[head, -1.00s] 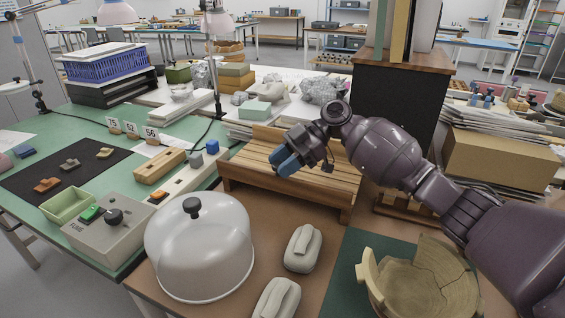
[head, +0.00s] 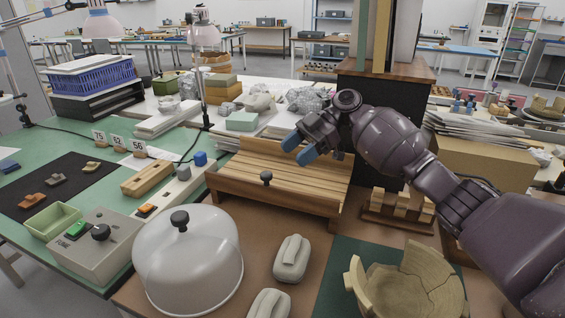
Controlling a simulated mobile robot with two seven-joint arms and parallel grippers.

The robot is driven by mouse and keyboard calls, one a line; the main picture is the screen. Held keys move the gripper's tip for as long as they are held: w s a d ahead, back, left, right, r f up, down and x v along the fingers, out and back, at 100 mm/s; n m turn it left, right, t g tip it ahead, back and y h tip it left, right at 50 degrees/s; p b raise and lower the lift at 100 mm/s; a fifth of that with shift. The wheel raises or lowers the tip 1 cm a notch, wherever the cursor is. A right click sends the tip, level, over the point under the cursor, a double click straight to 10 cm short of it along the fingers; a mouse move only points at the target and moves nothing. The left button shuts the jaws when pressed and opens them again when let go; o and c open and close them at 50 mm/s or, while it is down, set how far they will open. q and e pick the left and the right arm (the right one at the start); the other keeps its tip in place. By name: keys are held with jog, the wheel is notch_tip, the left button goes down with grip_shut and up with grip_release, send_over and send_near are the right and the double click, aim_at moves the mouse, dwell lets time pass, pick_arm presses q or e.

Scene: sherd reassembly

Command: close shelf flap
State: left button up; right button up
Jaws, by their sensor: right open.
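The wooden shelf unit (head: 232,196) stands behind the glass-like dome. Its slatted wooden panel (head: 310,186), which looks like the flap, lies low and slopes toward me; its exact angle is hard to tell. A dark round knob (head: 266,178) sits on the panel toward its left front. My right gripper (head: 299,149) is open and empty, with blue fingertips, above the rear of the panel. It is apart from the knob; whether it touches the slats cannot be told. My left gripper is not in view.
A clear dome (head: 188,262) with a dark knob stands front left. Grey-white lidded pieces (head: 291,258) lie in front of the shelf. A partly assembled bowl (head: 400,292) sits on a green mat (head: 335,270). A wooden block rack (head: 400,210) stands right of the shelf.

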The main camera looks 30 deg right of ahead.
jog(key=shift+v, duration=1.2)
